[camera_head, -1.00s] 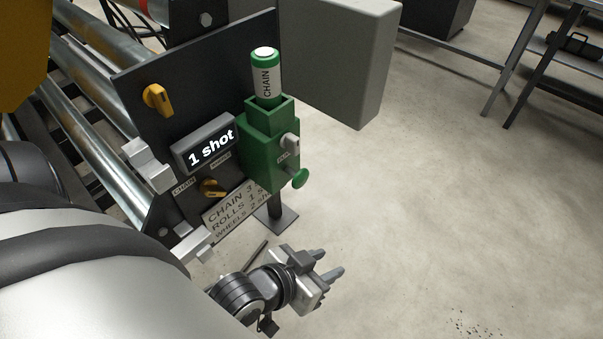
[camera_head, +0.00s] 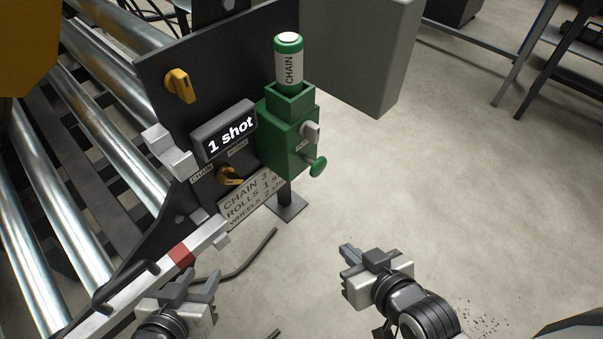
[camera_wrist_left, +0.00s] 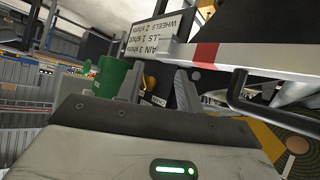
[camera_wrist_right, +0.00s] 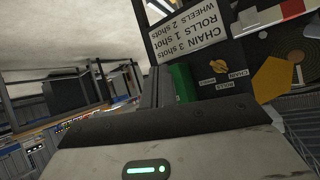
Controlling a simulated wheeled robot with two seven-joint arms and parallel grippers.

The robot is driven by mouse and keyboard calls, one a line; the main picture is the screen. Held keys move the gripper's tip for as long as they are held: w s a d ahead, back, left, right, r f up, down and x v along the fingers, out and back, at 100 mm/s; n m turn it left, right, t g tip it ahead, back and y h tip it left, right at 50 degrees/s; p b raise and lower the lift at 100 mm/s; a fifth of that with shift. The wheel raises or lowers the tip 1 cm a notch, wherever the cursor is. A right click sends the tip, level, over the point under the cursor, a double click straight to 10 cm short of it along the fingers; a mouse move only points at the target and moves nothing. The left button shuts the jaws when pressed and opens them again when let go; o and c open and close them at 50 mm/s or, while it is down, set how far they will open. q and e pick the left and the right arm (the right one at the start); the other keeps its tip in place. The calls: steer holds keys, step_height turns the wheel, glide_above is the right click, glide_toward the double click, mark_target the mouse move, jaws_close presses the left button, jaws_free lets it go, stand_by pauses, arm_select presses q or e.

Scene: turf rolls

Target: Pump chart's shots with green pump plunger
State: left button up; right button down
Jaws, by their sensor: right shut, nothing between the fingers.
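The green pump (camera_head: 285,130) is on the dark panel, with a white-and-green cartridge marked CHAIN (camera_head: 289,62) upright in its top. Its green plunger knob (camera_head: 318,167) sticks out low on the right side. The display (camera_head: 227,133) reads "1 shot". The chart (camera_head: 250,200) lists chain 3 shots, rolls 1 and wheels 2; it shows upside down in the right wrist view (camera_wrist_right: 187,27). My left gripper (camera_head: 199,281) is open and empty, below the chart. My right gripper (camera_head: 349,254) is shut and empty, below and right of the plunger, apart from it.
An upper yellow knob (camera_head: 180,86) and a lower yellow selector (camera_head: 230,176) are on the panel. A white bar with a red band (camera_head: 181,256) runs beside my left gripper. Metal rollers (camera_head: 110,90) lie left. A grey box (camera_head: 365,55) stands behind the pump. The floor to the right is open.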

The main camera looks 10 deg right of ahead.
mark_target(322, 169)
arm_select(q)
steer(key=shift+w, duration=0.1)
arm_select(e)
steer(key=shift+s, duration=0.15)
